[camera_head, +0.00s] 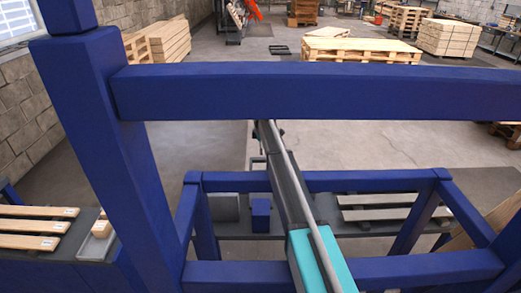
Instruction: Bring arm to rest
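A long grey and teal beam (290,195) runs from the bottom middle away from me. Its far end passes behind the upper blue crossbeam. I cannot tell whether this beam is part of my arm. I cannot make out my gripper or its fingers anywhere in view. The blue frame has a thick left post (105,150) and a wide upper crossbeam (320,91) across the picture.
A lower blue frame (320,181) surrounds the beam. Wooden slats (35,226) and a small wooden block (102,228) lie at left. Pale slats (380,207) lie at right. Pallets and stacked boards (360,50) stand farther back. Open grey floor (350,147) lies beyond the frame.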

